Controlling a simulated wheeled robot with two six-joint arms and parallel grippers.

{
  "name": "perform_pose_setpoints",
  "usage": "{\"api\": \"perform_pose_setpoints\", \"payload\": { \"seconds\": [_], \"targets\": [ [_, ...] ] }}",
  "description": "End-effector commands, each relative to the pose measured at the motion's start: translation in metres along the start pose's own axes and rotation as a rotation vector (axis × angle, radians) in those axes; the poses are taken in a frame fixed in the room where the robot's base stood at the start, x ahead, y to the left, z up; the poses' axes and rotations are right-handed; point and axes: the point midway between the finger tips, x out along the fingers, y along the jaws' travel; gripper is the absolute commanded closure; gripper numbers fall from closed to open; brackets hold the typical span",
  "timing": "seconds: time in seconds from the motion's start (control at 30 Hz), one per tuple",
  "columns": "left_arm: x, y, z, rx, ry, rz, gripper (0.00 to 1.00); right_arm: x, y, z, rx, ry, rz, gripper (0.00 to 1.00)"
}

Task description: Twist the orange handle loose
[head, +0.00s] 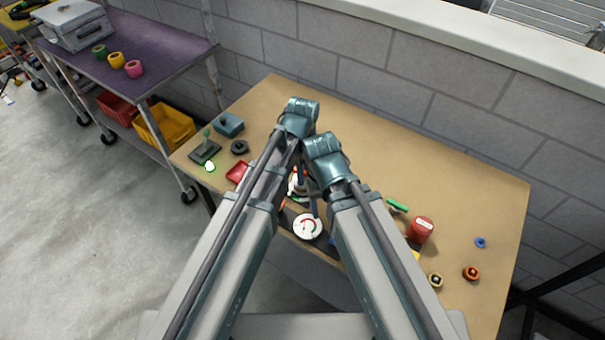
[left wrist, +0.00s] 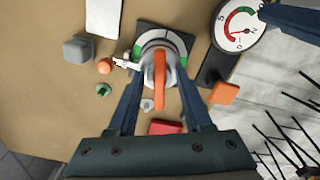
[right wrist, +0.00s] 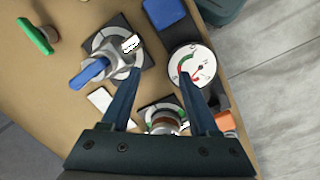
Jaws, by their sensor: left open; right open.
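The orange handle (left wrist: 159,80) stands on a grey valve over a square plate with a green and white dial (left wrist: 178,40). In the left wrist view my left gripper (left wrist: 158,76) is open, with one finger on each side of the handle; I cannot tell whether they touch it. In the head view the arms largely hide the valve. My right gripper (right wrist: 160,76) is open and empty, its fingertips between the blue-handled valve (right wrist: 90,72) and the round gauge (right wrist: 191,66). The dial-plate valve (right wrist: 162,116) shows lower between its fingers.
The gauge (head: 307,226) stands close to the valve. A red cylinder (head: 420,229), a green handle (head: 398,206) and small knobs are on the right of the table (head: 470,190). A red tray (head: 238,172) and a joystick (head: 206,148) are on the left. The table's back is clear.

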Motion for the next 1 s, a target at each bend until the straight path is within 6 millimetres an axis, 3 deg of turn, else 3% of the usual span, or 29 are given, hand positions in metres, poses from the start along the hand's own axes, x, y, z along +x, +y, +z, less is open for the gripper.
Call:
{"api": "perform_pose_setpoints", "payload": {
  "seconds": [1.0],
  "targets": [
    [-0.075,0.000,0.000,0.001,0.000,0.001,0.50,-0.075,0.007,0.004,0.000,0.000,0.000,0.39]
  ]
}}
